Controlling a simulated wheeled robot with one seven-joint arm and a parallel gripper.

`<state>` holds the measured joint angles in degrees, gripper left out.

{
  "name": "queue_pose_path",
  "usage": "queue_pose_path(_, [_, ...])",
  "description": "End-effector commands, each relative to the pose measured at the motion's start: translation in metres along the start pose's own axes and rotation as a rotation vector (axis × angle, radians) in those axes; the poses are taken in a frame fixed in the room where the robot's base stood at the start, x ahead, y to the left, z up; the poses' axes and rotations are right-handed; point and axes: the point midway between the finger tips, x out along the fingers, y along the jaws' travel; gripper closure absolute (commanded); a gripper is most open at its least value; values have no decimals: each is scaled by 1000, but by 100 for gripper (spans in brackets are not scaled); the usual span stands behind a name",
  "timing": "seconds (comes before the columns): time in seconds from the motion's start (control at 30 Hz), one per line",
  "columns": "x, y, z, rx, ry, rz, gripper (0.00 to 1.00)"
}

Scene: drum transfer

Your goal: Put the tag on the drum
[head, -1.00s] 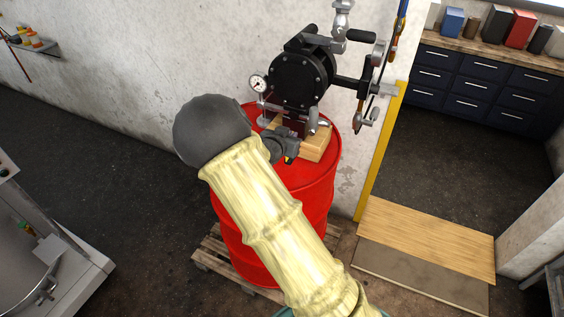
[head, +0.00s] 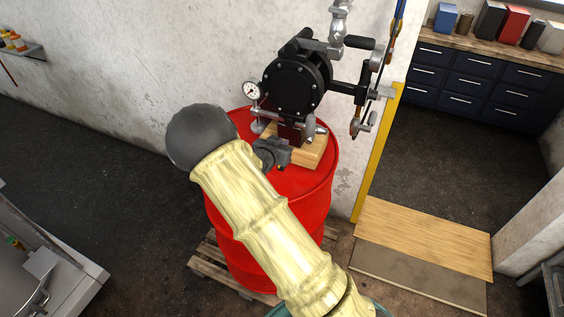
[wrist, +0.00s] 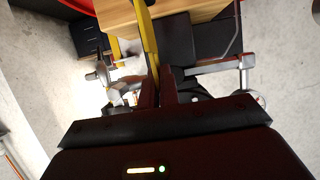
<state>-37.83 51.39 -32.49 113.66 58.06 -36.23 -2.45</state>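The red drum (head: 318,205) stands upright on a wooden pallet, its left side and part of its top hidden by my arm. My gripper (head: 284,155) is over the drum's top, just left of the wooden block; my wrist partly hides it. In the wrist view, the dark fingers (wrist: 160,88) are close together around a thin yellow strip (wrist: 147,42), which looks like the tag seen edge-on. Its face is hidden. Red surface of the drum (wrist: 65,4) shows at the wrist view's top edge.
A black pump (head: 296,85) with a gauge (head: 251,90) and metal handles stands on a wooden block (head: 308,152) on the drum, close to my gripper. A wall (head: 180,60) is behind. The doorway's yellow edge (head: 378,150) is at right. Dark floor (head: 90,170) at left is clear.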

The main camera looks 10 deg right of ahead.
Motion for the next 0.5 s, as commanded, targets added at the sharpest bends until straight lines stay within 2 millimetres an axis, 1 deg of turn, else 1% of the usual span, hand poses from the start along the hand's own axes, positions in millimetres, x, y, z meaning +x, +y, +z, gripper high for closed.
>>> queue_pose_path(0.1, [6, 1, 14, -2, -1, 2, 100])
queue_pose_path(0.2, [8, 0, 18, 0, 1, 1, 100])
queue_pose_path(0.5, [9, 0, 20, 0, 1, 0, 100])
